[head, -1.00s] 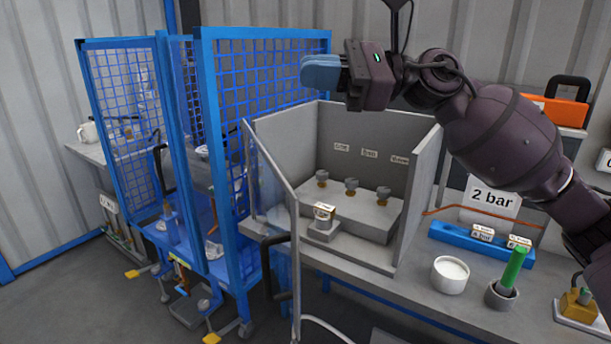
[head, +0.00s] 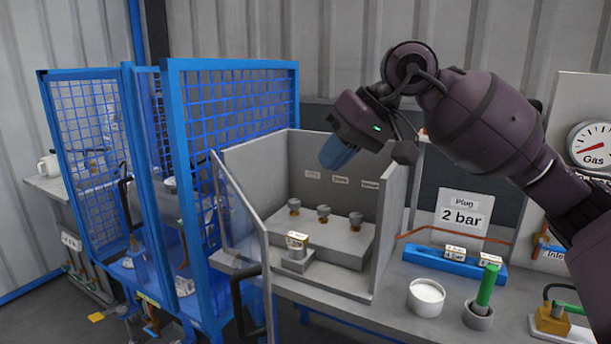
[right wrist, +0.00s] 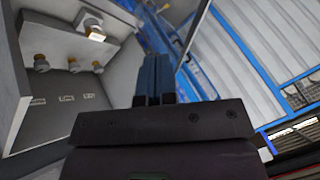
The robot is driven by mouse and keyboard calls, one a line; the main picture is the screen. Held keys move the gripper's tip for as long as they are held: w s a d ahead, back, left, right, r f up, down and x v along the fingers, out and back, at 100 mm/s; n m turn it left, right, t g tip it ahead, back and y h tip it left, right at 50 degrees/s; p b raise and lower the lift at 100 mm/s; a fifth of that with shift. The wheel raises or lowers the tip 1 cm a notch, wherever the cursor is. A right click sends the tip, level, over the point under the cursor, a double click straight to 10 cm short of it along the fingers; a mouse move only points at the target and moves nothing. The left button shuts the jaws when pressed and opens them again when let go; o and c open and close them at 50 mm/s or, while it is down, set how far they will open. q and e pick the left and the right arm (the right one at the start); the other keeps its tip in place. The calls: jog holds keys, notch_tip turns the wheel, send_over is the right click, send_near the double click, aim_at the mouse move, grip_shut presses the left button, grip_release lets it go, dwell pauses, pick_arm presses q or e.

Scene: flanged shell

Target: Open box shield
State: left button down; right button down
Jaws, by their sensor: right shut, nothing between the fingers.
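The clear shield (head: 238,215) with a pale metal frame stands at the left front of the grey box (head: 386,230), angled across its left side. A black handle (head: 243,300) is near its lower edge. The box's front right looks uncovered, and its inside shows. My right gripper (head: 335,155) is shut and empty, its blue fingers pointing down and left above the box. It touches neither shield nor handle. In the right wrist view the shut fingers (right wrist: 153,78) show with the box interior (right wrist: 60,75) to their left. My left gripper is out of view.
Blue mesh guard frames (head: 235,110) stand close on the left. Inside the box are several small fittings (head: 324,213) on a step. To the right are a white cup (head: 426,298), a green-handled tool (head: 486,285) and a blue block (head: 456,262).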

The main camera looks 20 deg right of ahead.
jog(key=w+a+f, duration=0.3)
jog(key=a+f, duration=0.4)
jog(key=a, duration=0.1)
jog(key=shift+a+f, duration=0.15)
jog(key=shift+a, duration=0.1)
jog(key=shift+a, duration=0.15)
